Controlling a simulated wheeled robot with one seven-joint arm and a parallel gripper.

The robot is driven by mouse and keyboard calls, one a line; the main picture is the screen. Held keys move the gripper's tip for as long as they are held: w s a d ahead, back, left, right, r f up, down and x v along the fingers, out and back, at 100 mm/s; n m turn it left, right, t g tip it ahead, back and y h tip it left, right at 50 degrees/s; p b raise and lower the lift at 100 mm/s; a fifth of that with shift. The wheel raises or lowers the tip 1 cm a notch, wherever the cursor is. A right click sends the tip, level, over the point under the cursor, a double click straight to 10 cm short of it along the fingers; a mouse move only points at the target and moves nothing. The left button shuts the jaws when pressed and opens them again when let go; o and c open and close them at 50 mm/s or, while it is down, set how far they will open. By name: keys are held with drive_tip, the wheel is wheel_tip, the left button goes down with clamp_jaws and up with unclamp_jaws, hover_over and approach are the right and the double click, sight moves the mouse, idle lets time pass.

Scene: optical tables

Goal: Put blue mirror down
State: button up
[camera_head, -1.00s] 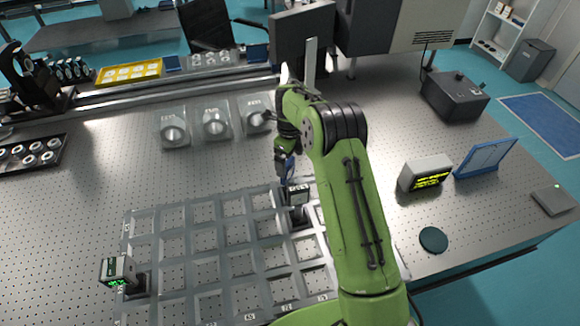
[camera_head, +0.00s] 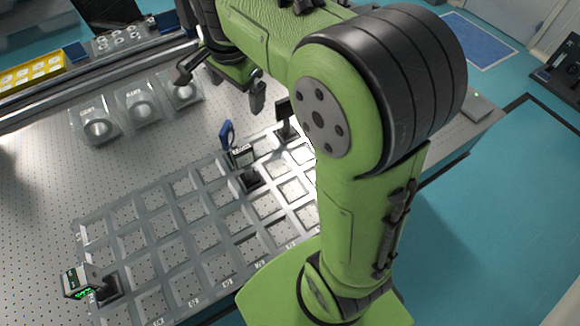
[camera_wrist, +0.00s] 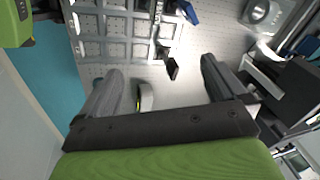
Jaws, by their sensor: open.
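The blue mirror (camera_head: 227,134) is a small upright blue piece at the far edge of the grid tray (camera_head: 128,216). It stands just behind a small labelled device on a black base (camera_head: 249,172). In the wrist view the blue mirror (camera_wrist: 187,12) shows at the top edge, beyond the fingertips. My gripper (camera_head: 220,86) is open and empty, raised above and behind the mirror, apart from it. In the wrist view my gripper's (camera_wrist: 161,66) fingers are spread wide with nothing between them. Whether the mirror's foot is inside a tray cell is hard to tell.
A black upright mount (camera_head: 285,117) stands at the tray's far right, near my arm. Clear holders with round parts (camera_head: 140,107) line the left back. A device with a green display (camera_head: 82,281) is at front left. Perforated table left of the tray is clear.

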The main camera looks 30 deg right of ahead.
drive_tip(key=s+f+n+t, duration=0.1)
drive_tip(key=s+n+t, duration=0.1)
drive_tip(key=s+n, duration=1.1)
drive_tip(key=s, duration=0.7)
drive_tip(key=shift+s+a+f+n+t+y, duration=0.25)
drive_tip(key=shift+f+n+t+y, duration=0.05)
drive_tip(key=shift+n+t, duration=0.1)
